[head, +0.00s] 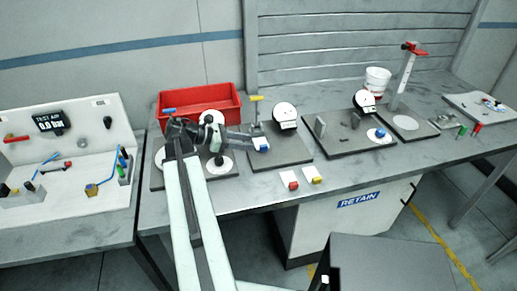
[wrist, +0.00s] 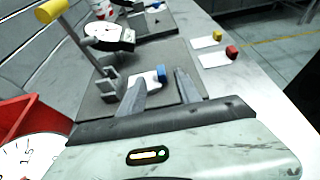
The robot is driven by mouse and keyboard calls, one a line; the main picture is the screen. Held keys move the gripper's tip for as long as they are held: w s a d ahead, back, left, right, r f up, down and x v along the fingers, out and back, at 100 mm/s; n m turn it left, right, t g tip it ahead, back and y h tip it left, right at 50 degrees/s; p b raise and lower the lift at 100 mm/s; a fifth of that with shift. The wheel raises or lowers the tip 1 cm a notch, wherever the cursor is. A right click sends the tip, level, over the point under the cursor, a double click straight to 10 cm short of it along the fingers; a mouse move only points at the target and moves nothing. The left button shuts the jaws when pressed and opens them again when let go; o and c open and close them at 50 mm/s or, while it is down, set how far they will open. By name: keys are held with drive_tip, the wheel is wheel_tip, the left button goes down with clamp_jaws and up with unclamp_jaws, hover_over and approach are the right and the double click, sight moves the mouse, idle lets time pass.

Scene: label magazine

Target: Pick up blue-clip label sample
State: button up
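The blue-clip label sample shows as a blue clip (wrist: 161,74) on a white label lying on a dark plate (wrist: 95,103). In the head view its blue clip (head: 263,148) is just beyond my gripper's end. My gripper (wrist: 161,78) is open, its two dark fingers apart and pointing at the sample. The clip appears between the fingertips, with no visible contact. The left finger covers part of the white label. In the head view my gripper (head: 256,137) reaches rightward over the bench, low near the sample.
A red-clip label (head: 292,185) and a yellow-clip label (head: 313,179) lie near the bench front. A red bin (head: 200,102) stands behind my arm.

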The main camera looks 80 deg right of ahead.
sight(263, 145)
drive_tip(key=b+x, duration=0.2)
drive_tip(key=x, duration=0.4)
drive_tip(key=shift+s+d+f, duration=0.15)
drive_tip(key=shift+s+f, duration=0.1)
clamp_jaws()
